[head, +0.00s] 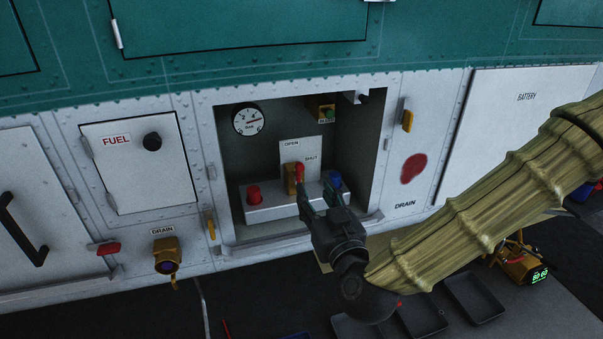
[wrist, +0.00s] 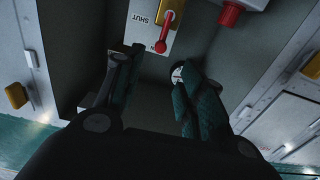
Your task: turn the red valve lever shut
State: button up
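The red valve lever (head: 299,172) sits on a brass valve body (head: 291,184) inside the recessed bay. Its red end points up toward the OPEN marking on the white label plate (head: 288,150); SHUT is marked to its right. In the wrist view, which is upside down, the red lever (wrist: 162,34) hangs from the brass body (wrist: 172,10), its knob covering part of OPEN. My gripper (head: 315,192) is in front of the bay, just below and right of the lever. Its fingers (wrist: 160,62) are spread apart, empty, with the lever beyond their tips. I see no contact.
A red knob (head: 254,194) and a blue knob (head: 335,179) flank the valve on a grey ledge. A gauge (head: 247,121) and a green button (head: 328,114) are higher in the bay. The bay's side walls and bottom lip (head: 277,249) bound the room around my gripper.

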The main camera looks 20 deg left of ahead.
aim_at(301, 169)
jog(key=p+x, duration=0.1)
jog(key=x, duration=0.9)
jog(key=shift+w+a+f, duration=0.1)
jog(key=shift+w+a, duration=0.05)
grip_shut()
